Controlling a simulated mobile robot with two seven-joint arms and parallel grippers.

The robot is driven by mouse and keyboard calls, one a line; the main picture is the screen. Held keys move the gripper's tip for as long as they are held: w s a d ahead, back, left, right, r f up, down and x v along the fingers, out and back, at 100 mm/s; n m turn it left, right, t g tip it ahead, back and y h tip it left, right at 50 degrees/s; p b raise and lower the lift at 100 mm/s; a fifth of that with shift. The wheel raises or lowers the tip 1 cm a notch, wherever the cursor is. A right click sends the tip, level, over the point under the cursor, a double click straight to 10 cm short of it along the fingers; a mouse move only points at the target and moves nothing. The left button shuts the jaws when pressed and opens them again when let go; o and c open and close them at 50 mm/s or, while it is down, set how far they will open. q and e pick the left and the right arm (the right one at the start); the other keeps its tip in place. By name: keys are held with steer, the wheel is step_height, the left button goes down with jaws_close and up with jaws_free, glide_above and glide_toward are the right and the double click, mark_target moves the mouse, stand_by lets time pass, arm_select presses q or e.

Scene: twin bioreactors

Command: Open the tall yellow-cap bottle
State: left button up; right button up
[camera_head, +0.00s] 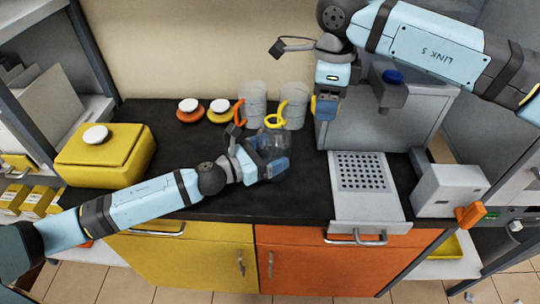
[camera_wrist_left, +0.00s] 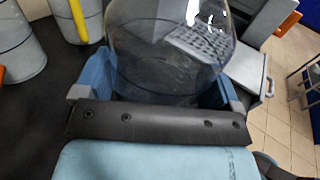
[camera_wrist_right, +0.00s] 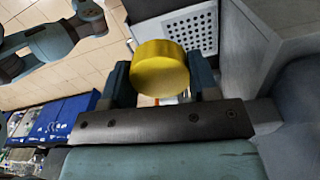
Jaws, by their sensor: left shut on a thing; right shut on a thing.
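The clear, see-through bottle (camera_head: 270,143) stands over the black counter, with no cap visible on it in the head view. My left gripper (camera_head: 265,165) is shut around its body. The bottle (camera_wrist_left: 170,50) fills the space between the fingers in the left wrist view; its top is out of that picture. The yellow cap (camera_wrist_right: 160,68) is between the fingers of my right gripper (camera_wrist_right: 160,80), which is shut on it. In the head view my right gripper (camera_head: 325,106) holds the cap up and to the right of the bottle, apart from it, in front of the grey machine.
Two grey-white cylinders (camera_head: 252,98) with orange and yellow handles stand behind the bottle. A grey machine (camera_head: 380,130) with a blue knob and a perforated tray (camera_head: 363,172) is at the right. A yellow box (camera_head: 105,155) sits left. The counter between is clear.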

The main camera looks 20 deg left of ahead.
arm_select(q)
steer(key=shift+f, duration=0.25)
steer(key=shift+f, duration=0.15)
steer(key=o, duration=1.6)
